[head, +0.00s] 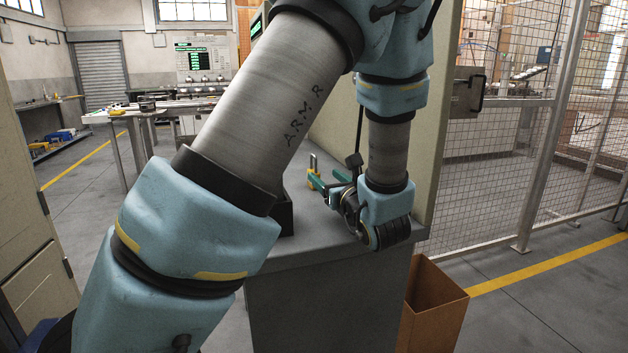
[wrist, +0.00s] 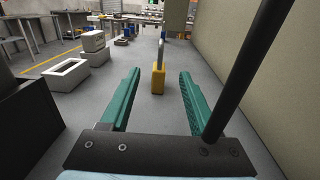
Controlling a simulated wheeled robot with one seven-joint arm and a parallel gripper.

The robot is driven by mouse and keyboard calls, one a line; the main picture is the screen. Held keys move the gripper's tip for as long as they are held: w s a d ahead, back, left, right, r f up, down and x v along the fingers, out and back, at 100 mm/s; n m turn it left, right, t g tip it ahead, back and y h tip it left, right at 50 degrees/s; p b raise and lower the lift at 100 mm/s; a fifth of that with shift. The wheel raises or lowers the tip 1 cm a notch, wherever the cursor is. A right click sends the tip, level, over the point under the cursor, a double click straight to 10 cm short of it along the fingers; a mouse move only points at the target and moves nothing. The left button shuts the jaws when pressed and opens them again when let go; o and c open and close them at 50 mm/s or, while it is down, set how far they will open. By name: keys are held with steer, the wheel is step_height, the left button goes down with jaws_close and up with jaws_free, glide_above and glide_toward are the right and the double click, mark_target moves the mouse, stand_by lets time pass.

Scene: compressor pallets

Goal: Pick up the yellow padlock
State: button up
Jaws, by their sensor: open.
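The yellow padlock (wrist: 158,78) stands upright in the wrist view, its grey shackle on top. It is straight ahead, between the lines of my two green fingers and near their tips. I cannot tell whether it is between the tips or just beyond them. In the head view the padlock (head: 313,161) is a small yellow shape beside my fingers, partly hidden by them. My gripper (wrist: 159,74) is open, with nothing visibly held. In the head view my gripper (head: 324,179) is low over the grey cabinet top (head: 318,240), pointing away to the left.
A black bin (head: 285,216) stands on the cabinet top, partly behind my arm. A beige panel (head: 440,120) rises close on the right. In the wrist view, a white open box (wrist: 62,82) and a pale block (wrist: 94,42) are at left. An orange-brown bin (head: 432,310) stands below right.

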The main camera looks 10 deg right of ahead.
mark_target(317, 174)
steer(key=shift+w+a+f, duration=0.1)
steer(key=shift+w+f, duration=0.3)
steer(key=shift+f, duration=0.25)
steer(key=w, duration=0.3)
steer(key=w+a+p, duration=0.1)
steer(key=w, duration=0.2)
steer(key=shift+w+a, duration=0.15)
steer(key=shift+w, duration=0.15)
jaws_close()
